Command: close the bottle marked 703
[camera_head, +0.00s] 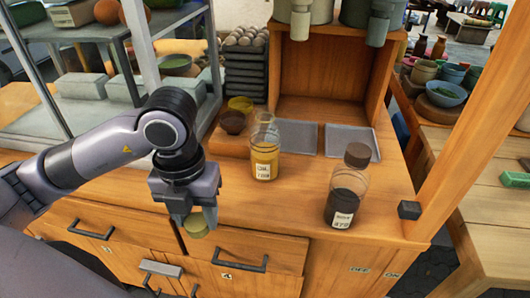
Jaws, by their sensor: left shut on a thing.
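My left gripper (192,210) points down at the front edge of the wooden counter and is shut on a round olive-yellow cap (196,226). A clear bottle (264,158) with yellow contents stands upright on the counter, to the right of and behind the gripper, apart from it. Its neck shows no cap. A second bottle (343,203) with dark contents stands further right, with a brown cap on it. Both bottles bear white labels whose marks are too small to read surely, so I cannot tell which is 703. My right gripper is not in view.
Two grey trays (350,141) lie behind the bottles, by an open wooden box (319,82). A brown bowl (233,122) and a yellow bowl (241,104) sit behind the yellow bottle. A wooden post (474,110) rises at the right. The counter between the bottles is clear.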

